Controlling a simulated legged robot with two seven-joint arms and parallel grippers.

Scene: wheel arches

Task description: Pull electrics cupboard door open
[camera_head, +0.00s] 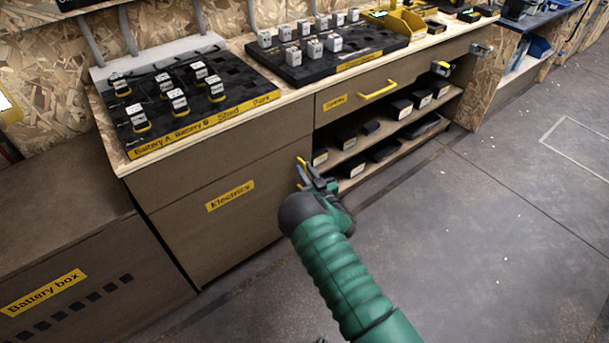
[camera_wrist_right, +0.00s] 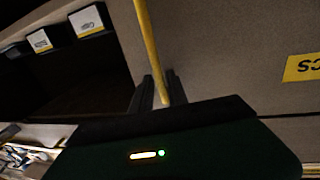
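The electrics cupboard door (camera_head: 238,232) is a brown panel with a yellow "Electrics" label, low in the bench front. It looks flush with the front, closed. Its yellow upright handle (camera_head: 301,171) is at the door's right edge, partly hidden by my right gripper. My right gripper (camera_head: 314,178) is at that edge, its arm coming from below. In the wrist view the handle (camera_wrist_right: 146,40) runs down between the two dark fingers (camera_wrist_right: 161,88) of my right gripper, which sit close on both sides of it. My left gripper is not in view.
Right of the door are open shelves (camera_head: 352,152) with several dark boxes. Above them is a drawer with a yellow handle (camera_head: 378,89). The benchtop holds black battery trays (camera_head: 190,95). A battery box (camera_head: 75,290) stands at left.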

